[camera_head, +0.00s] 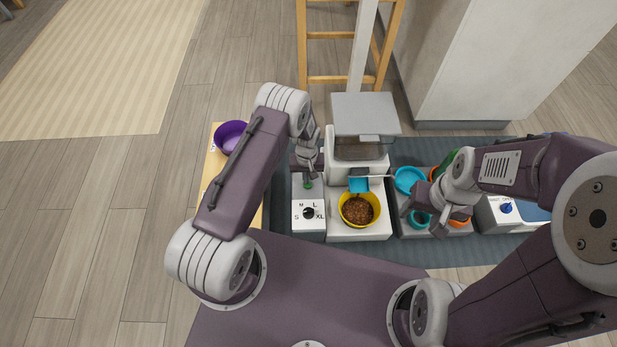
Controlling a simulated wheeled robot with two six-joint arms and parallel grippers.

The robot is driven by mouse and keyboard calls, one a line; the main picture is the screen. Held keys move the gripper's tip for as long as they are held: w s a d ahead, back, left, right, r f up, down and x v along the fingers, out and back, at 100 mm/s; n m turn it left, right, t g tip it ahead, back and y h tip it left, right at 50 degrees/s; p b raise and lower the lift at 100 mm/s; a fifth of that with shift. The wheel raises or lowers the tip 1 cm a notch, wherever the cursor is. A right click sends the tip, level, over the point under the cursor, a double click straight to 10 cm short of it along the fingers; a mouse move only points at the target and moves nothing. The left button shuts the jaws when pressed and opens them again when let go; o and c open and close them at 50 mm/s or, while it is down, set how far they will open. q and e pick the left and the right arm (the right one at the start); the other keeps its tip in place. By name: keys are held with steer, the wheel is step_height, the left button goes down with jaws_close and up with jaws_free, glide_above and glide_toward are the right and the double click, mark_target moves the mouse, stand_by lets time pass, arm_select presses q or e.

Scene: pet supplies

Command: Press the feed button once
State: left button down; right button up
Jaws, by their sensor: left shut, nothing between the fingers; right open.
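The feeder (338,177) is a white unit with a grey-lidded hopper, near the middle of the head view. On its left is a control box (309,232) with a dial (308,213) marked S, M, L and XL. A small green button (308,186) shows behind the dial. My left gripper (307,178) points down at the button, shut and empty. I cannot tell whether its tips touch it. A yellow bowl (345,221) of brown kibble stands before the feeder. My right gripper (408,209) is open over a grey tray (405,230), partly hidden by its wrist.
A blue scoop (359,185) is by the feeder's outlet. Blue, teal and orange bowls crowd the tray on the right. A purple bowl (230,136) sits at the left. A box with a blue knob (506,207) stands at the right. A wooden stool (333,80) is behind.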

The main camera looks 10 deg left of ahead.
arm_select(q)
step_height(320, 180, up, 11)
steer(key=p, duration=0.5)
steer(key=shift+w+r, duration=0.15)
steer(key=shift+r, duration=0.05)
arm_select(e)
step_height(320, 180, up, 7)
steer(key=shift+d+f, duration=0.1)
stand_by(0.4)
